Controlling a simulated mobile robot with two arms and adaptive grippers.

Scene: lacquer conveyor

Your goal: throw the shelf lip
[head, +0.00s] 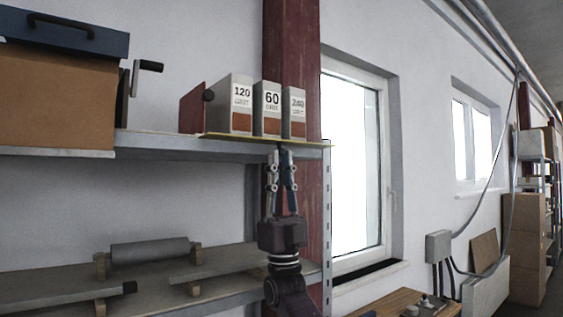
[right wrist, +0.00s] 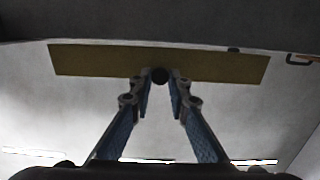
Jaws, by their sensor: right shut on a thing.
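The shelf lip (head: 312,142) is a thin olive-yellow strip along the front edge of the upper shelf, below the grit boxes. In the right wrist view the lip (right wrist: 95,62) shows from below as a long flat band, with a dark round knob (right wrist: 160,75) at its middle. My right gripper (head: 281,152) reaches up from below in front of the shelf. In the right wrist view its fingertips (right wrist: 160,80) are closed in on the knob from both sides. In the head view the knob is mostly hidden by the fingers. My left gripper is not in view.
Boxes marked 120 (head: 241,118), 60 (head: 267,122) and 240 (head: 293,124) stand right behind the lip. A red plate (head: 193,108) with a dark knob is beside them. A grey roller (head: 150,250) lies on the lower shelf. A shelf post (head: 327,230) stands close right of my arm.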

